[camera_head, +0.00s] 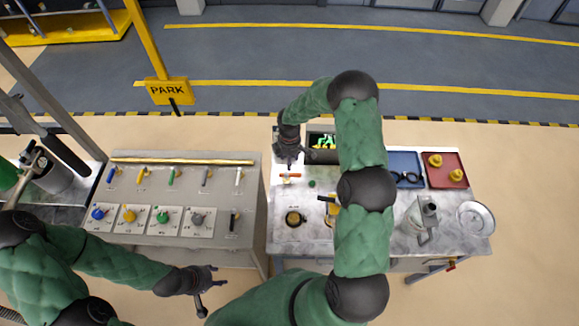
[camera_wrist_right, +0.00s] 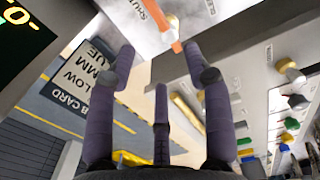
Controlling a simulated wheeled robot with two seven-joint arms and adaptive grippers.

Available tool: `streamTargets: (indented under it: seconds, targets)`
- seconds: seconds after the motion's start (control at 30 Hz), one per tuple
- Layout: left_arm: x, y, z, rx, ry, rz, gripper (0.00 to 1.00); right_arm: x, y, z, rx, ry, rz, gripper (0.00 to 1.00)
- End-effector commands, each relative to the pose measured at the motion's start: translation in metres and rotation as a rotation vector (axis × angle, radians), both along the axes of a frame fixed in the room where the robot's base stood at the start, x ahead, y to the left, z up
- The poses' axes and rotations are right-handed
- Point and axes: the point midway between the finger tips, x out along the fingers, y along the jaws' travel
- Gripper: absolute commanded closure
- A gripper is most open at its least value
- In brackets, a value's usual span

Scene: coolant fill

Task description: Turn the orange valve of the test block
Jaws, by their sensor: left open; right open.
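The small orange valve (camera_head: 291,176) sits on the light grey test block at the left end of the right-hand bench. Its orange handle (camera_wrist_right: 173,33) shows at the top of the right wrist view, beside printed lettering. My right gripper (camera_head: 289,158) is just behind the valve in the head view. In the wrist view its fingers (camera_wrist_right: 160,62) are spread and empty, with the handle just beyond the fingertips; I see no clear contact. My left gripper (camera_head: 212,282) is open and empty in front of the left panel, far from the valve.
A grey panel (camera_head: 188,240) with several coloured knobs and levers stands at left. The bench holds a dark display (camera_head: 322,157), a blue tray (camera_head: 405,158), a red tray (camera_head: 458,182), a metal jug (camera_head: 416,218) and a round dish (camera_head: 475,219). My right arm hides the bench's middle.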

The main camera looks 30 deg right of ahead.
Motion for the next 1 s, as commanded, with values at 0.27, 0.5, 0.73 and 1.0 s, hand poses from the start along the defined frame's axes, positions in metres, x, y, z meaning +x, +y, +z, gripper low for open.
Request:
streamTargets:
  seconds: [0.27,0.5,0.73,1.0]
  targets:
    - [0.0,0.0,0.008,0.0,0.0,0.0,0.52,-0.002,0.001,-0.04,0.003,0.004,-0.001,0.49]
    - [0.0,0.0,0.015,0.0,0.0,0.0,0.52,-0.002,0.001,-0.077,0.002,0.002,-0.001,0.49]
    - [0.0,0.0,0.018,0.0,0.0,0.0,0.52,-0.001,0.001,-0.098,0.001,0.0,-0.002,0.49]
    - [0.0,0.0,0.019,0.0,0.0,0.0,0.52,-0.001,0.001,-0.104,0.002,-0.001,-0.002,0.49]
